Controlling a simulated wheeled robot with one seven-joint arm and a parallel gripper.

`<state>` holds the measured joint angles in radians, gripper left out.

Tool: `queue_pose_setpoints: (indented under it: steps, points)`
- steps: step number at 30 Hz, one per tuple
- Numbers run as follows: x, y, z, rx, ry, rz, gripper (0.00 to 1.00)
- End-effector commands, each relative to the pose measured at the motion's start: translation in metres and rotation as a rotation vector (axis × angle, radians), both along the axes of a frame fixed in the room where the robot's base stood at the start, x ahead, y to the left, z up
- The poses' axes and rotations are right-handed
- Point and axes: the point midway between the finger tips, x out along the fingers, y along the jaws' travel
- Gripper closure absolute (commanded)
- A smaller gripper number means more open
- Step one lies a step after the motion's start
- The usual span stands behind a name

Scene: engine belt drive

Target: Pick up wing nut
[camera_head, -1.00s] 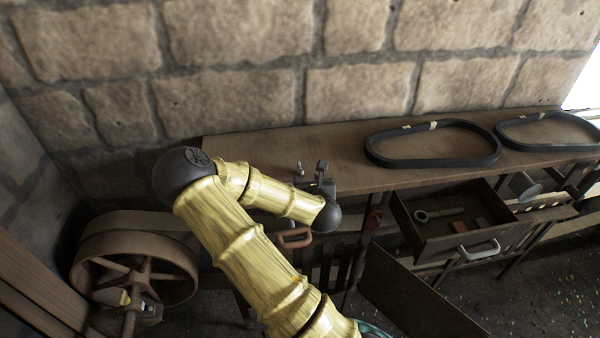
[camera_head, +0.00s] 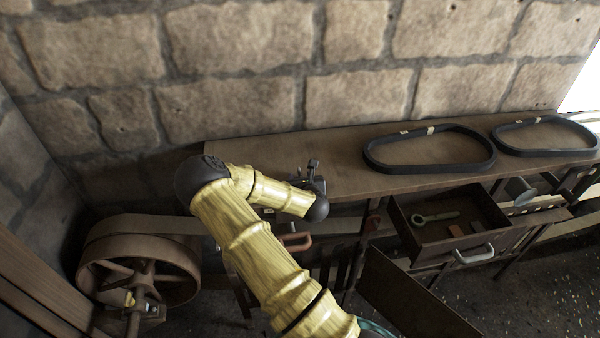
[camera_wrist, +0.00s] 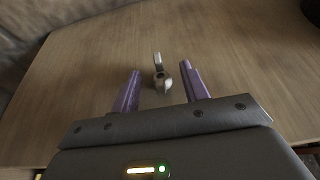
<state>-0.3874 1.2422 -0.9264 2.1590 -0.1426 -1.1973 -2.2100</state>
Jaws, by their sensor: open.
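In the wrist view a small metallic wing nut (camera_wrist: 160,76) sits on the wooden table, between and just beyond the fingertips. One pale wing stands up and a darker part lies nearer. My gripper (camera_wrist: 162,80) has two purple fingers that are apart, with empty space between them; neither finger visibly touches the nut. In the head view my gripper (camera_head: 315,180) is a small dark shape over the left part of the workbench, mostly hidden behind my arm's wrist. The wing nut cannot be made out there.
Two black belts (camera_head: 430,170) and (camera_head: 545,152) lie on the workbench (camera_head: 350,150) to the right. An open drawer (camera_head: 450,238) below holds a wrench (camera_head: 437,216). A large pulley wheel (camera_head: 138,272) stands at left. The stone wall is close behind. The bench around the nut is clear.

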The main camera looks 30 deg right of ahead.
Motion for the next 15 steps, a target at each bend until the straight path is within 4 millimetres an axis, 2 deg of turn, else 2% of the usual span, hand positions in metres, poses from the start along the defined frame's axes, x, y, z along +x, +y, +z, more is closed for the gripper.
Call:
queue_pose_setpoints:
  steps: [4,15]
  points:
    - [0.0070,-0.0024,-0.0040,0.001,0.002,-0.001,0.55]
    - [0.0072,-0.0021,-0.0045,0.001,0.002,0.000,0.55]
